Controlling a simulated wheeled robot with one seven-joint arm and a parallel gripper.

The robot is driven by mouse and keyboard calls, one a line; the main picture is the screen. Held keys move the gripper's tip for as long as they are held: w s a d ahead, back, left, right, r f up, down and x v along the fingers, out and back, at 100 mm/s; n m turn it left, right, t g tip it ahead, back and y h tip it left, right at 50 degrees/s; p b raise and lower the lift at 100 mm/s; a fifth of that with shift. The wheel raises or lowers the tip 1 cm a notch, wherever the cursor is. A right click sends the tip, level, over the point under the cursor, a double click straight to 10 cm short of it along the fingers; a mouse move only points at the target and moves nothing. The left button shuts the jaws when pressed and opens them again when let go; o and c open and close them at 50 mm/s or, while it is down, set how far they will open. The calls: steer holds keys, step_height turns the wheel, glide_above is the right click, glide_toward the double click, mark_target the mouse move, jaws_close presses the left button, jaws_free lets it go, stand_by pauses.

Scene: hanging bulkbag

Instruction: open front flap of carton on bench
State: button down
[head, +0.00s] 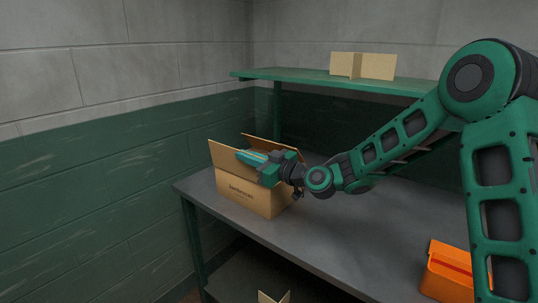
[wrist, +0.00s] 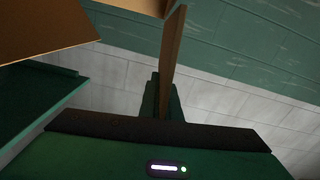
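The brown cardboard carton (head: 245,197) stands on the grey bench (head: 325,232), near its left end. Its left flap (head: 226,156) stands up and its back flap (head: 262,142) is raised behind. My gripper (head: 256,159) reaches in from the right at the top front edge of the carton. In the wrist view, a thin brown panel, seemingly the front flap (wrist: 172,62), shows edge-on and runs down between my gripper's green fingers (wrist: 162,97). The fingers look closed on it from both sides. My gripper hides much of the carton's opening in the head view.
A green shelf (head: 330,80) above the back of the bench holds a small tan open box (head: 375,67). An orange bin (head: 448,272) sits at the bench's right front. A green and grey block wall (head: 110,175) stands left. The bench between carton and bin is clear.

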steer(key=shift+s+a+f, duration=0.15)
steer(key=shift+s+a, duration=0.2)
steer(key=shift+d+f, duration=0.15)
steer(key=shift+f, duration=0.05)
stand_by(0.9)
steer(key=c, duration=2)
jaws_free()
steer(key=shift+w, duration=0.1)
steer(key=shift+r, duration=0.1)
steer(key=v, duration=1)
steer(key=shift+s+d, duration=0.25)
